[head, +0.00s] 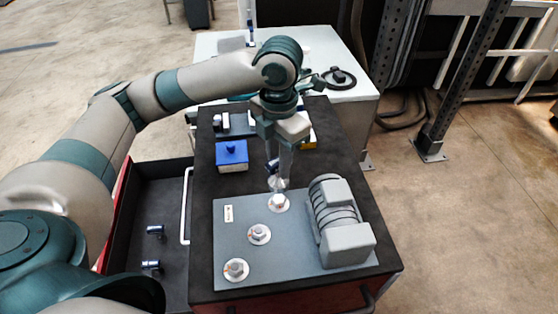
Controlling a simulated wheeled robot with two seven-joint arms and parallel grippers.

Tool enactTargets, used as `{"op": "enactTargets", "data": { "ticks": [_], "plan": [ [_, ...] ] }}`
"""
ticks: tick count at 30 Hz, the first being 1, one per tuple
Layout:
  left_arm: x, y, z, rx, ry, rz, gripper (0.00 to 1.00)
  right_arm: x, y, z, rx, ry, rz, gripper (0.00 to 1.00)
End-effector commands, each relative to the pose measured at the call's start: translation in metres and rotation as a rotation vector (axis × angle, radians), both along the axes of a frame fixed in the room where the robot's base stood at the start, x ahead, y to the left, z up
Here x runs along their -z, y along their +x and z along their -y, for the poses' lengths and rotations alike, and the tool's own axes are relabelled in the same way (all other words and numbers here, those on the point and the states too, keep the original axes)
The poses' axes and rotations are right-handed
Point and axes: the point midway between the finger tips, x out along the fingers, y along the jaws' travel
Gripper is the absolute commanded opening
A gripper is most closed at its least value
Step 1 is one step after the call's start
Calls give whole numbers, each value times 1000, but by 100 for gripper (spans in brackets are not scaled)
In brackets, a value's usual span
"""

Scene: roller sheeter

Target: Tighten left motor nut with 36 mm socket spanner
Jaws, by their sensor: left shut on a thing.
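The middle nut (259,234) and nearest nut (236,270) also sit on pale round washers. A grey ribbed motor (340,222) stands on the plate's right. My right gripper is out of view.
Two similar sockets (155,230) lie in the open drawer (165,190) at the left. A blue-topped box (232,155) stands behind the plate (290,258). A white cabinet with a black handwheel (339,78) stands behind. Floor at right is clear.

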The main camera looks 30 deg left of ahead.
Motion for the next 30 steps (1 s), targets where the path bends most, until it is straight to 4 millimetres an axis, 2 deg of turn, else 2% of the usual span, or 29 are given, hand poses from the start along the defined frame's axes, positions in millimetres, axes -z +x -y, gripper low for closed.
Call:
{"op": "enactTargets", "data": {
  "ticks": [8, 19, 30],
  "plan": [
    [4, 0, 0, -1, 0, 0, 0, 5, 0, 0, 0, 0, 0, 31],
    [29, 0, 0, -1, 0, 0, 0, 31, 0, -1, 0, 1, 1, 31],
    [44, 0, 0, -2, 0, 0, 0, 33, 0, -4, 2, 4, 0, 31]
  ]
}}
